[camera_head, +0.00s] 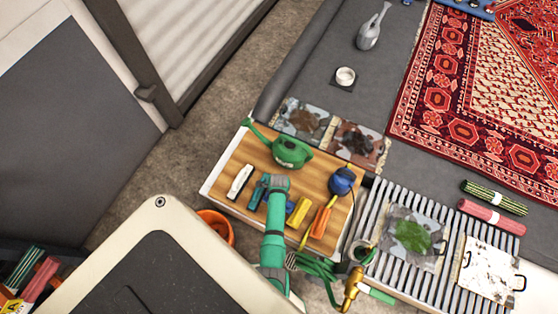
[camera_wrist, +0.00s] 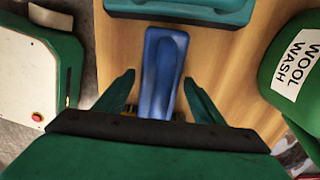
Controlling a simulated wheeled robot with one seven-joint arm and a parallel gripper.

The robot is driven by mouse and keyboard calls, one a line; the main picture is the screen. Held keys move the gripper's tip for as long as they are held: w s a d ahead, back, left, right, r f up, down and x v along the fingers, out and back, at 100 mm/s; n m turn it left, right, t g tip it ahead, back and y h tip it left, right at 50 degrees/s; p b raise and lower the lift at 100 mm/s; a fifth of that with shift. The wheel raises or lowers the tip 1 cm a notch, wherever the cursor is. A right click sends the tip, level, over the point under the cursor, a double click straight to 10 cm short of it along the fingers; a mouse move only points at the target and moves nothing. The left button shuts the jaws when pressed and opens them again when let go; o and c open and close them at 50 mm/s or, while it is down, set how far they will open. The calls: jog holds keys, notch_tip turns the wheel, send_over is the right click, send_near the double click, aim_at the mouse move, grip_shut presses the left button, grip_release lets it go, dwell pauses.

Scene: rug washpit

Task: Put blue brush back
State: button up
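The blue brush (camera_wrist: 165,60) lies on the wooden tabletop (camera_wrist: 235,60) in the wrist view, its long handle pointing away from my gripper. My gripper (camera_wrist: 159,77) is open, with one finger on each side of the brush and a visible gap on both sides. Dark bristles show low beside the brush; its near end is hidden by the gripper body. In the head view my wrist covers most of this spot on the table (camera_head: 212,186), and the fingers cannot be made out.
A teal item (camera_wrist: 180,8) lies just beyond the brush. A green wool wash container (camera_wrist: 290,65) stands at right.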

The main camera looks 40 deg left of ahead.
dwell(0.3)
notch_tip(320, 180, up, 13)
jog(key=shift+f, duration=0.15)
dwell(0.4)
jog(key=shift+s+d+f, duration=0.15)
jog(key=shift+d, duration=0.2)
jog(key=s+d+r+n+t+y, duration=0.1)
jog(key=s+d+r+n+t, duration=0.25)
jog(key=d, duration=0.35)
jog(key=s+d+r+n+t+y, duration=0.1)
jog(key=s+d+r+n+t, duration=0.25)
jog(key=d, duration=0.45)
jog(key=s+d+r+n+t, duration=0.2)
jog(key=r, duration=0.7)
jog(key=s+d+r+n+t+h, duration=0.1)
jog(key=s+d+r+n+t, duration=0.2)
jog(key=r, duration=0.7)
jog(key=s+d+r+n+t+h, duration=0.1)
jog(key=s+d+r+n+t, duration=0.2)
jog(key=r, duration=0.7)
jog(key=shift+s, duration=0.2)
